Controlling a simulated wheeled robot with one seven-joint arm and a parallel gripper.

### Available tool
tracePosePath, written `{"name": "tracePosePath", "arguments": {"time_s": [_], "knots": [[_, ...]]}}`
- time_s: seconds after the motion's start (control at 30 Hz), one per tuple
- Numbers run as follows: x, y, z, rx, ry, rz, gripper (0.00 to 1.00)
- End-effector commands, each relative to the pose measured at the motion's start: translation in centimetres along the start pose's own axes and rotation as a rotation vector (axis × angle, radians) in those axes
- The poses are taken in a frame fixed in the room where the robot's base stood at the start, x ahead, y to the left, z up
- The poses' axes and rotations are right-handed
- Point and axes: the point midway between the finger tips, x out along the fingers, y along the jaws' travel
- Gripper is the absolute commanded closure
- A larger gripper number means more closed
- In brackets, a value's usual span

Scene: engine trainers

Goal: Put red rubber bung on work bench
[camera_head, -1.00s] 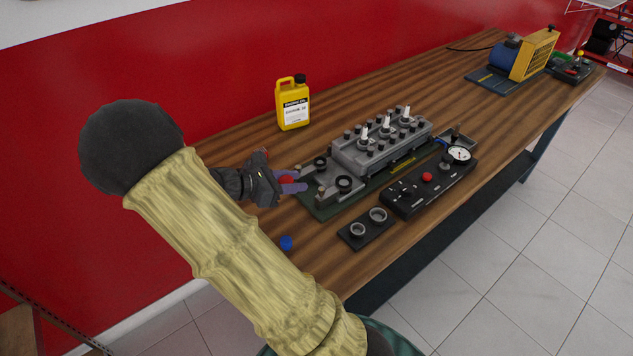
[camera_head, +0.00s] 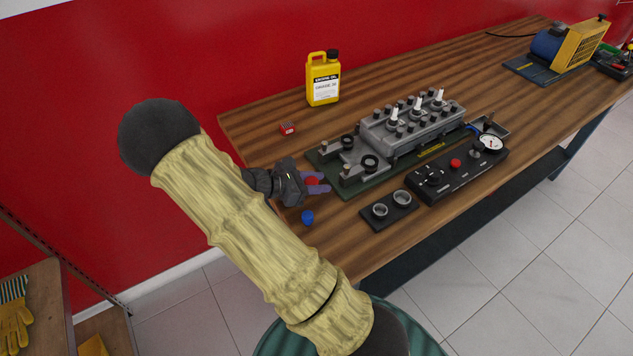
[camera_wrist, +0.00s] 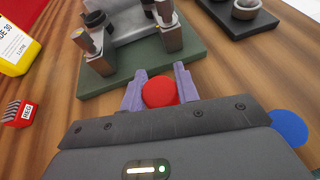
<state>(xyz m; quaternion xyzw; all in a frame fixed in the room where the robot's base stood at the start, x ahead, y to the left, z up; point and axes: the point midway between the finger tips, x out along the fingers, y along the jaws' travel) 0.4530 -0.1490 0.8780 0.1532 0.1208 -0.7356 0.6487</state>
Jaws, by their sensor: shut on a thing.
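The red rubber bung (camera_wrist: 160,92) sits between the two purple fingers of my gripper (camera_wrist: 160,88) in the wrist view. My gripper is shut on it. In the head view the gripper (camera_head: 314,184) is low over the near left part of the wooden work bench (camera_head: 290,240), with the red bung (camera_head: 312,181) showing between the fingers. The gap between bung and bench top cannot be told. The fingers point at the near edge of the green base plate (camera_wrist: 195,52) of the engine trainer.
A blue bung (camera_head: 307,217) lies on the bench beside my gripper. A small red box (camera_head: 287,128) and a yellow oil can (camera_head: 323,82) stand behind. The engine trainer (camera_head: 405,128), a black holder with two rings (camera_head: 389,210) and a gauge panel (camera_head: 455,175) lie to the right.

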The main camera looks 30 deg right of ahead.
Motion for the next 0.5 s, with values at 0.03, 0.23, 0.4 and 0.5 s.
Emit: {"name": "tracePosePath", "arguments": {"time_s": [0.03, 0.23, 0.4, 0.5], "knots": [[0.07, 0.01, 0.05, 0.002, 0.0, -0.001, 0.91], [0.16, -0.01, 0.07, 0.002, 0.0, -0.003, 0.91], [0.1, 0.03, -0.28, 0.001, 0.0, 0.001, 0.63], [0.03, 0.04, -0.3, 0.0, 0.001, 0.002, 0.47]]}}
